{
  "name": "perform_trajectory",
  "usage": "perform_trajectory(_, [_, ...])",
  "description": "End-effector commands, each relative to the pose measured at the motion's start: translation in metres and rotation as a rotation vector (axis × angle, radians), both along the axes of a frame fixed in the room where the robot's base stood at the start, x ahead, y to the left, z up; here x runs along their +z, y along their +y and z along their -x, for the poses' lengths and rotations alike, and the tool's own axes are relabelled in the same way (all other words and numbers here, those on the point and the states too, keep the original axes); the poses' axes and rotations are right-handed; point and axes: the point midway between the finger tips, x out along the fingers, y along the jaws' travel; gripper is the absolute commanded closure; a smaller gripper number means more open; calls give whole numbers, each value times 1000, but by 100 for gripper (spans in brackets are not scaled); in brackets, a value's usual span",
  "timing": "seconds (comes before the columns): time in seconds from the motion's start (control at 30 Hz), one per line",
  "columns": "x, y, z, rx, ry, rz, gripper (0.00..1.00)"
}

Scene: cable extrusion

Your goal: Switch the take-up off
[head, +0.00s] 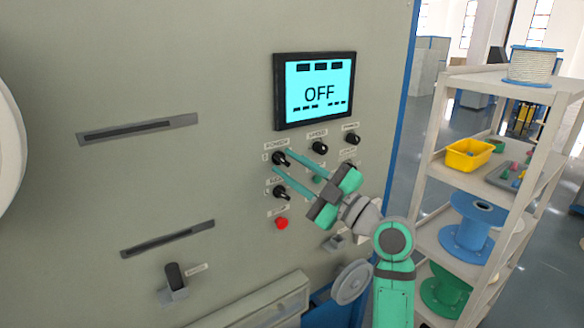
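The take-up's grey panel (150,80) carries a cyan display (318,90) that reads "OFF". Below it are black rotary knobs. The upper left knob (280,158) has a small label above it that is too blurred to read surely. My gripper (282,161) reaches in from the lower right, with its two teal fingers spread apart. The fingertips are beside this knob, one above and one below it. I cannot tell if they touch it. A lower left knob (281,193) sits under the fingers. The fingers and gripper body partly hide the controls to the right.
More knobs are at the upper middle (319,147) and right (351,139). A red button (282,224) is below. A black lever (175,276) sticks out at lower left. A shelf rack (536,150) with spools and a yellow bin (467,155) stands at right.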

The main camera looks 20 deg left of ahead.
Motion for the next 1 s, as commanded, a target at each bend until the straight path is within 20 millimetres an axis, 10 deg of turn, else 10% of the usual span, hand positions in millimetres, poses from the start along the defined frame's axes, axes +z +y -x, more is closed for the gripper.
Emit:
perform_trajectory(0.33, [-3, -9, 1, -4, 3, -1, 72])
perform_trajectory(1.0, [-29, -95, 37, -1, 1, -1, 72])
